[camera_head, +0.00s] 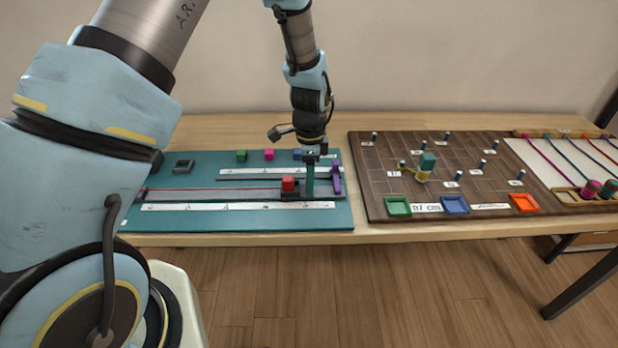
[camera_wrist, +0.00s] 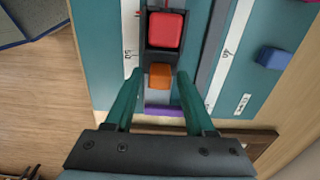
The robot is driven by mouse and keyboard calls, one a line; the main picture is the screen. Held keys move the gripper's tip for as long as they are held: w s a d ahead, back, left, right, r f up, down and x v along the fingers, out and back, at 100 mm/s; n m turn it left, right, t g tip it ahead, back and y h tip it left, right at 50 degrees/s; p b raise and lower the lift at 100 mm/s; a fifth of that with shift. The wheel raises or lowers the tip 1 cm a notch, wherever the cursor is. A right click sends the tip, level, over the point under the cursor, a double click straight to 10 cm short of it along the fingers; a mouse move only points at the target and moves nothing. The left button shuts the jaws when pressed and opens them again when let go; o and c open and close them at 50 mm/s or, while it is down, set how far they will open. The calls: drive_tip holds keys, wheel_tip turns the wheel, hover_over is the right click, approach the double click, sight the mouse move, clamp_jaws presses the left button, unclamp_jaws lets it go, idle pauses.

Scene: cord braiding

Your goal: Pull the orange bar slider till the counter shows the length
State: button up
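The orange bar (camera_wrist: 159,76) sits on the dark slider of the rail, just beside the red block (camera_wrist: 166,30). My gripper (camera_wrist: 159,82) is open, with one teal finger on each side of the orange bar and a visible gap to both. In the head view my gripper (camera_head: 309,188) points down at the right part of the rail, right of the red block (camera_head: 288,184), and hides the orange bar. A small white label ending in "cm" (camera_head: 426,208) is on the brown board; its number is too small to read surely, and I cannot tell whether it is the counter.
The teal board (camera_head: 175,222) carries white rulers (camera_head: 210,206) along the rails. A purple piece (camera_head: 336,178) stands just right of my gripper; small coloured blocks (camera_head: 269,155) stand behind. The brown board (camera_head: 385,150) with pegs and coloured trays lies to the right.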

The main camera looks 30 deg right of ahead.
drive_tip(key=shift+o, duration=0.4)
wheel_tip(320, 180, up, 11)
drive_tip(key=b, duration=0.3)
drive_tip(key=shift+w+a+f, duration=0.1)
idle(0.4)
drive_tip(key=w+a+r+n, duration=0.2)
drive_tip(key=a+n, duration=0.4)
drive_tip(key=a, duration=0.4)
drive_tip(key=w+a+r+n, duration=0.1)
drive_tip(key=w+a+n, duration=0.1)
drive_tip(key=a+n, duration=0.6)
drive_tip(key=s+a+n, duration=0.2)
drive_tip(key=a+n, duration=0.2)
drive_tip(key=a, duration=0.4)
drive_tip(key=s+a+r+n+t, duration=0.1)
drive_tip(key=s+a+n, duration=0.2)
drive_tip(key=a, duration=0.5)
drive_tip(key=shift+s+a+n+t, duration=0.2)
drive_tip(key=shift+s+n+t, duration=0.1)
drive_tip(key=shift+n, duration=0.2)
